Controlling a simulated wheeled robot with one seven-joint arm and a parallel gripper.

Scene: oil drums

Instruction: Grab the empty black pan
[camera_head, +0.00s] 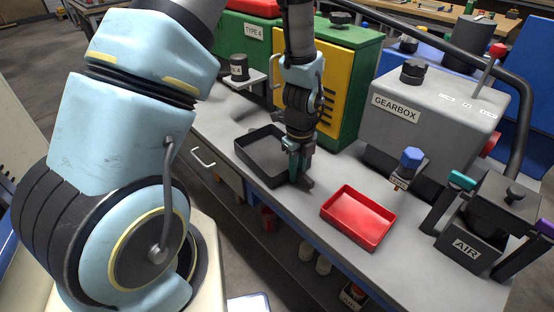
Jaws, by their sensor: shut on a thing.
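The black pan (262,150) is a rectangular, open tray on the grey workbench, left of the red pan. It looks empty, though part of its inside is hidden behind my arm. My gripper (296,178) points down at the pan's right front corner and is shut on the pan's right wall. Whether the pan is touching the bench or slightly raised cannot be told.
A red pan (358,217) lies to the right of my gripper. Behind stand a grey gearbox (410,125) and a green cabinet with a yellow door (345,90). A blue-capped fitting (408,165) and the AIR unit (470,245) are at right.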

